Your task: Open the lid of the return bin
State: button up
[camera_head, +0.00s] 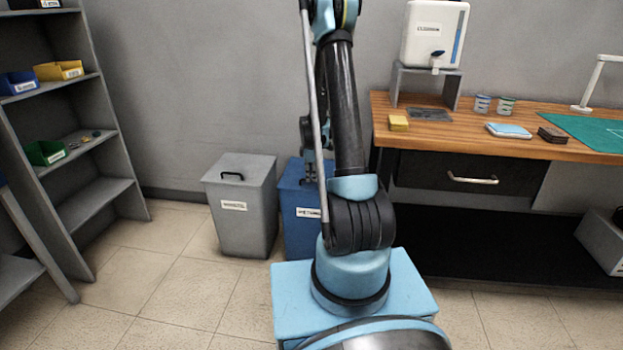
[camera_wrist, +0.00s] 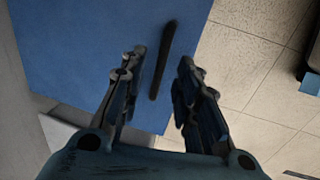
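The return bin is the blue bin (camera_head: 300,222) with a white label, standing on the floor behind my arm, which hides its right part. Its blue lid (camera_wrist: 90,60) fills the upper left of the wrist view and looks shut. A black bar handle (camera_wrist: 161,60) lies on the lid. My gripper (camera_wrist: 162,58) is open above the lid, with one finger on each side of the handle in the picture. I cannot tell how far the fingertips are above it, and neither finger clearly touches it.
A grey lidded bin (camera_head: 242,215) stands close on the left of the blue bin. A wooden workbench (camera_head: 465,130) with a drawer (camera_head: 470,178) is on the right. A shelf unit (camera_head: 95,205) is at the far left. The floor between shelf and bins is clear.

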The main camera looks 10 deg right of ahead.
jog(key=shift+w+f, duration=0.1)
jog(key=shift+f, duration=0.75)
jog(key=shift+c, duration=0.2)
grip_shut()
jog(key=shift+r, duration=0.1)
